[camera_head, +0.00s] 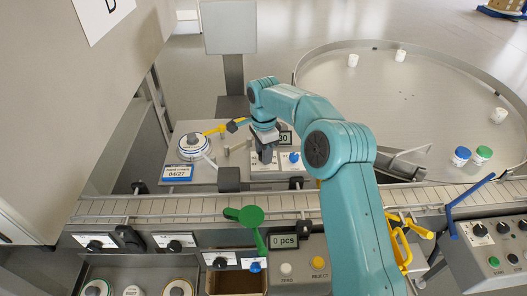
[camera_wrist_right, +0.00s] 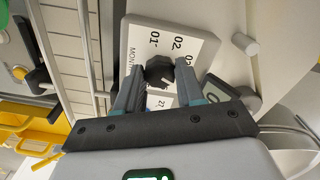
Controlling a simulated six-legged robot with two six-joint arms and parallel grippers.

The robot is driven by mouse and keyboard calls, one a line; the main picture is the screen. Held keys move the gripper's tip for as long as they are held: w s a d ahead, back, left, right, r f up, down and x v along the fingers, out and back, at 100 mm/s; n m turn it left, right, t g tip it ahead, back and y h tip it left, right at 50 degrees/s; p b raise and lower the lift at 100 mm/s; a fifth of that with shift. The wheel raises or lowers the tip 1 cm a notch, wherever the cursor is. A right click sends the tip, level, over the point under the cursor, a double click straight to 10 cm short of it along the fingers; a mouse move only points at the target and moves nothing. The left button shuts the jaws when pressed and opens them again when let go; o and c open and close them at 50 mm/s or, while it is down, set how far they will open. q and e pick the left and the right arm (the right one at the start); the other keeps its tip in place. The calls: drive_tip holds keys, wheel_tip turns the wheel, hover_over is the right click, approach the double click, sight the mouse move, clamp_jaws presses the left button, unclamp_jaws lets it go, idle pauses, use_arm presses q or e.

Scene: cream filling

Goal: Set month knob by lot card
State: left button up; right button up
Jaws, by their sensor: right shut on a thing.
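The lot card (camera_head: 177,172) is a blue and white plate reading what looks like 04/27, at the left of the grey machine top. The month knob (camera_wrist_right: 160,71) is dark and sits on a white dial plate (camera_wrist_right: 189,41) marked 01, 02, 03 and MONTH. My right gripper (camera_wrist_right: 161,74) is shut on the knob, one finger on each side. The knob's pointing direction cannot be read. My left gripper is not in view.
A small display (camera_head: 285,138) and a blue knob (camera_head: 294,157) are close beside the gripper. A conveyor (camera_head: 160,206) runs in front. A round table (camera_head: 400,85) with several cups lies at the right.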

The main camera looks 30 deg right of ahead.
drive_tip(key=shift+w+d+r, duration=0.1)
drive_tip(key=shift+d+r, duration=0.15)
drive_tip(key=o, duration=1)
drive_tip(key=shift+o, duration=0.2)
drive_tip(key=shift+f, duration=0.1)
drive_tip(key=shift+a, duration=0.1)
drive_tip(key=shift+r, duration=0.35)
wheel_tip(320, 180, up, 16)
drive_tip(key=p, duration=0.3)
drive_tip(key=shift+f, duration=0.15)
